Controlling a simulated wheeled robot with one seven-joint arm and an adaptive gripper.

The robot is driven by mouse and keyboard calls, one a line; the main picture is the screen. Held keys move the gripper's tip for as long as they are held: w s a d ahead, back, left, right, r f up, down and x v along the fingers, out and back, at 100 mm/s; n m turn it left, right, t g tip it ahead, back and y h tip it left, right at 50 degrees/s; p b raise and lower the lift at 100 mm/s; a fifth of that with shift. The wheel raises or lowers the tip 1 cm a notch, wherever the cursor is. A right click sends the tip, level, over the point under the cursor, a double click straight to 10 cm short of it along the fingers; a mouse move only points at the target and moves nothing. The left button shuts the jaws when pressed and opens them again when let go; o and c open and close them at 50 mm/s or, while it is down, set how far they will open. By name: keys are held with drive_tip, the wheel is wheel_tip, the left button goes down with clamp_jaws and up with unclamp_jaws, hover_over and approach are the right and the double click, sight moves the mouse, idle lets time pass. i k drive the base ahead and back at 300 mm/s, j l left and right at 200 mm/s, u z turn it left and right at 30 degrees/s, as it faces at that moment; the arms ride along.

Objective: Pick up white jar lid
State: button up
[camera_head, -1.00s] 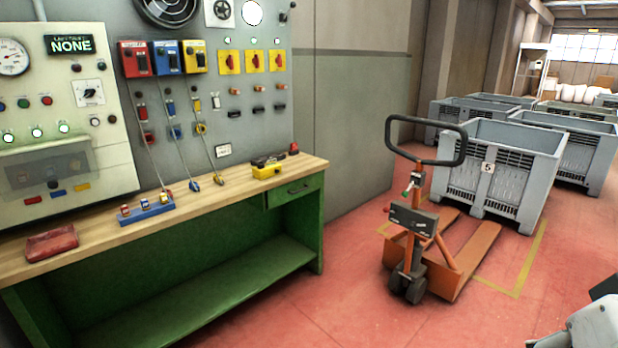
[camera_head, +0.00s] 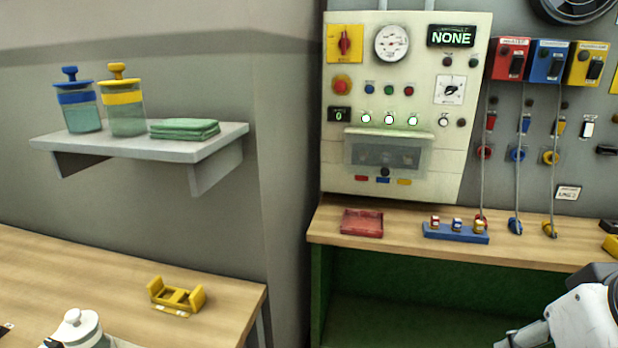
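A white jar lid (camera_head: 75,322) with a round knob shows at the bottom left. It sits on a jar at the near part of the left wooden table, and the jar's lower part is cut off by the picture edge. My arm shows at the lower right, well apart from the lid. The fingertips of my gripper cannot be made out, so its opening is not shown.
A yellow cradle (camera_head: 176,297) stands on the left table (camera_head: 225,290). A wall shelf (camera_head: 190,145) holds a blue-lidded jar (camera_head: 82,108), a yellow-lidded jar (camera_head: 124,108) and green cloths (camera_head: 184,129). A green workbench (camera_head: 400,250) bears a red tray (camera_head: 362,223) and a blue rack (camera_head: 455,234).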

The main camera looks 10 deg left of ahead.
sight(76, 323)
drive_tip(key=i+u, duration=0.2)
drive_tip(key=u, duration=0.2)
drive_tip(key=i+l+u, duration=0.1)
drive_tip(key=u, duration=0.35)
drive_tip(key=i+l+u, duration=0.25)
drive_tip(key=u, duration=0.15)
drive_tip(key=i+l+u, duration=0.2)
drive_tip(key=u, duration=0.25)
drive_tip(key=i+l+u, duration=0.1)
drive_tip(key=l+u, duration=0.15)
drive_tip(key=u, duration=0.15)
drive_tip(key=i+l+u, duration=0.25)
drive_tip(key=l+u, duration=0.5)
drive_tip(key=i+l, duration=0.05)
